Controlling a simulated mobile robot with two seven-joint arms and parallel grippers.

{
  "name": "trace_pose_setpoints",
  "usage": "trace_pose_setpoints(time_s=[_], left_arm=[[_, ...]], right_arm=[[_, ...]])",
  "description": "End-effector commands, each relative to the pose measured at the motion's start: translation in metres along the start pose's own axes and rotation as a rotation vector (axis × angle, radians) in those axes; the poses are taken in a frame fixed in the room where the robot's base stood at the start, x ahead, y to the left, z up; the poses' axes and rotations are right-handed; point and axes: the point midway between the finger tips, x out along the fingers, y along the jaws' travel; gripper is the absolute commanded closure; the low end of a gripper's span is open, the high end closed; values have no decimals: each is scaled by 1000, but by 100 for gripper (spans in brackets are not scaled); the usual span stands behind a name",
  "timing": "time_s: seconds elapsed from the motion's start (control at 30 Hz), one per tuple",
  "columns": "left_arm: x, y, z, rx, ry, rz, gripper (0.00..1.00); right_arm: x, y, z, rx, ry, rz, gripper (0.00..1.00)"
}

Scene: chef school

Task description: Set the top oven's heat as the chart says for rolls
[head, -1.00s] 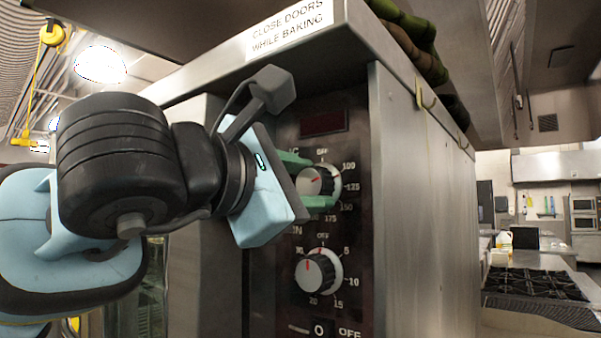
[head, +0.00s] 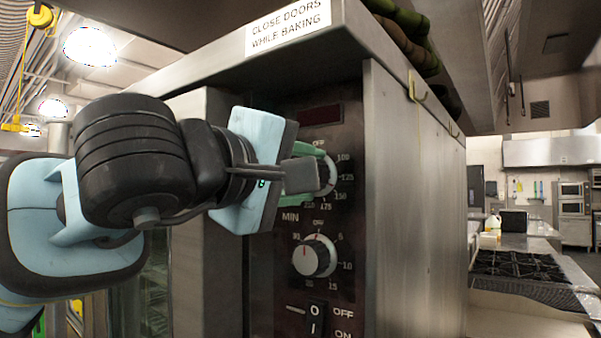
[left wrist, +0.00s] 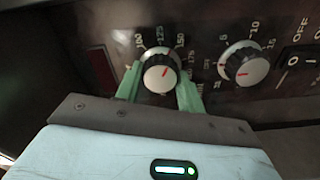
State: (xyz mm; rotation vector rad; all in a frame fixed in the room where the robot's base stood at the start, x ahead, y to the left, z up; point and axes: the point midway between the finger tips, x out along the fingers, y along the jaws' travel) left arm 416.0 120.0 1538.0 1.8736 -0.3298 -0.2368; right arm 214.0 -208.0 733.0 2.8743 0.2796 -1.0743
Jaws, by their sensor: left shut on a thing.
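The upper heat knob (head: 327,177) is on the oven's dark control panel (head: 285,262), partly hidden in the head view. It shows fully in the left wrist view (left wrist: 157,77), white-faced with a red mark. The mark slants up and right, roughly toward the 125–150 side of the printed scale; the exact value cannot be told. My left gripper (left wrist: 160,86) is shut on this knob, one green finger on each side. The gripper also shows in the head view (head: 308,170). My right gripper and the chart are not in view.
The lower minute knob (head: 314,257) sits just below, with a rocker switch (head: 316,320) under it. A dark red display (head: 321,115) is above. A "close doors while baking" label (head: 289,27) is on the top edge. A stove (head: 530,266) stands farther right.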

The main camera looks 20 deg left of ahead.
Motion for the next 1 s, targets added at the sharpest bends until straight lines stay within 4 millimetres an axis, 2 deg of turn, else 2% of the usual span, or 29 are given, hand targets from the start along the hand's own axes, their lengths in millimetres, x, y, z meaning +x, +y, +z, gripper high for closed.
trace_pose_setpoints(time_s=[0.4,0.9,0.93,1.0], left_arm=[[0,1,-1,162,3,2,84],[0,1,-1,177,3,3,84],[0,1,-1,177,3,3,58],[0,1,-1,176,2,2,49]], right_arm=[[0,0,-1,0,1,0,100],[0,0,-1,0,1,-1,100],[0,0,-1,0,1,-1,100],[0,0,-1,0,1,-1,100]])
